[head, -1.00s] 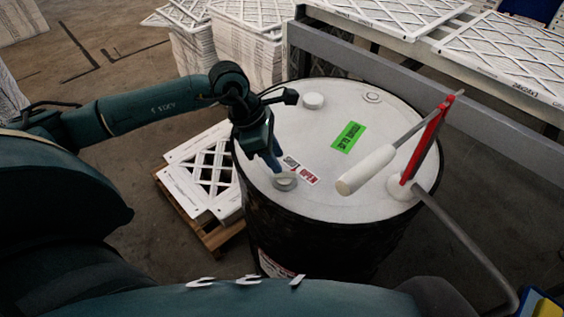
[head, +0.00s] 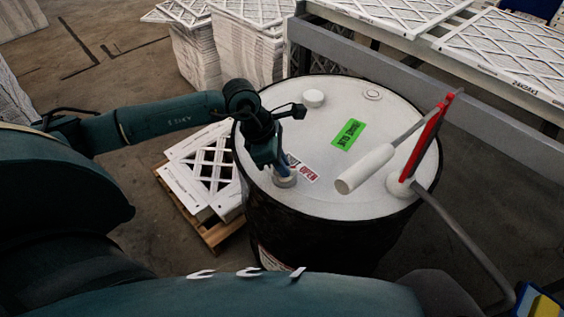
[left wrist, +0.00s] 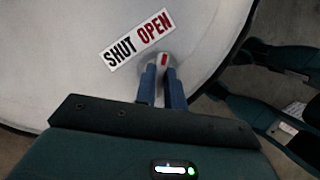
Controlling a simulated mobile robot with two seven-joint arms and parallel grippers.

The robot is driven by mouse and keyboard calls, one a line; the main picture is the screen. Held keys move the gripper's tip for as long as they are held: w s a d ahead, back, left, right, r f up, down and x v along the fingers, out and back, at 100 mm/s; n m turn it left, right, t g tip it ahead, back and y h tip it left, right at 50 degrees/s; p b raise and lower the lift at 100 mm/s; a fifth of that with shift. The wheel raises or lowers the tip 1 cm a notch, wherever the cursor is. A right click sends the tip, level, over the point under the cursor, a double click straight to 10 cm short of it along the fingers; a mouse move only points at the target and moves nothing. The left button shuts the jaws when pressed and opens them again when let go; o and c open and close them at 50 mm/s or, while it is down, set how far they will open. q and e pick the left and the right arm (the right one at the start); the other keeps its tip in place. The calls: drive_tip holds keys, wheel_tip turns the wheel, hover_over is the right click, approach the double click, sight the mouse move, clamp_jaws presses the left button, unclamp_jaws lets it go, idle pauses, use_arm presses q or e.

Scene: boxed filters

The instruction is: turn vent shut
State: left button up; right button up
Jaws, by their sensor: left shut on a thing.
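The vent (head: 285,181) is a small grey fitting on the white drum lid, close to its front left rim. In the left wrist view, its narrow handle (left wrist: 163,61) carries a red mark. My left gripper (head: 279,170) comes down on it from above, its two blue fingers (left wrist: 162,80) shut on the handle. A SHUT/OPEN label (left wrist: 138,39) lies beside the vent, and the red mark is under the OPEN end. In the head view the gripper partly hides the SHUT end. My right gripper is not in view.
A grey rail (head: 400,90) runs behind. Flat filters on a pallet (head: 212,231) lie left.

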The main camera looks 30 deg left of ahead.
use_arm(q)
clamp_jaws()
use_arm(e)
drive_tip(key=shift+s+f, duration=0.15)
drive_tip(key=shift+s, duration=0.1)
